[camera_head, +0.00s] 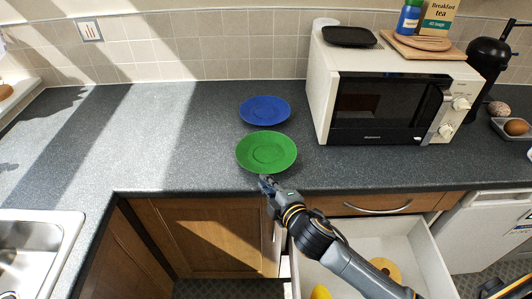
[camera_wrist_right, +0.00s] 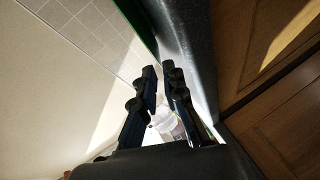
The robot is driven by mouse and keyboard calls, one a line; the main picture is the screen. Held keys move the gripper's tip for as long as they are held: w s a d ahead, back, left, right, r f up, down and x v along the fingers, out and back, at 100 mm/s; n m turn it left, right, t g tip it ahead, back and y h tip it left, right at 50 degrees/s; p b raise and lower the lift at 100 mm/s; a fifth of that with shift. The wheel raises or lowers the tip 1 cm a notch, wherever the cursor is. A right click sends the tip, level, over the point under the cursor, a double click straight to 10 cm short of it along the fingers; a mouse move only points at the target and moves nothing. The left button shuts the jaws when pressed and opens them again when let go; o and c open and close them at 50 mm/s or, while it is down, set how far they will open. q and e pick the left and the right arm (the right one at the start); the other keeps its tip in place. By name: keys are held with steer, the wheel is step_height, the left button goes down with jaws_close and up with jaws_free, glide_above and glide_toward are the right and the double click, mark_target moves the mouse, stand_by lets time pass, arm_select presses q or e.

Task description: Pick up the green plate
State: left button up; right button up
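The green plate (camera_head: 267,152) lies flat on the dark grey worktop near its front edge. It also shows in the right wrist view as a green strip (camera_wrist_right: 138,24) at the top, beyond the fingertips. My right gripper (camera_head: 266,183) is just in front of the plate's near rim, at the worktop's front edge. In the wrist view, my right gripper (camera_wrist_right: 159,70) has its two fingertips apart with a narrow gap and nothing held between them. I cannot tell whether a finger touches the plate. My left gripper is not in view.
A blue plate (camera_head: 265,110) lies just behind the green one. A microwave (camera_head: 385,100) stands to the right. An open drawer (camera_head: 425,262) holding yellow items is below my right arm. A sink (camera_head: 35,245) is at lower left. The worktop left of the plates is clear.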

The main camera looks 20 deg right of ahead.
mark_target(257, 172)
steer(key=shift+w+r, duration=0.1)
steer(key=shift+w, duration=0.25)
steer(key=p+x, duration=0.1)
steer(key=x, duration=0.2)
steer(key=shift+w+a, duration=0.1)
steer(key=shift+w, duration=0.1)
steer(key=shift+w+a+f, duration=0.1)
steer(key=shift+w+f, duration=0.2)
steer(key=shift+w, duration=0.2)
jaws_close()
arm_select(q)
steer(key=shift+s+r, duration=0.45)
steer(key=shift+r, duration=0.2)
arm_select(e)
steer(key=shift+r, duration=0.15)
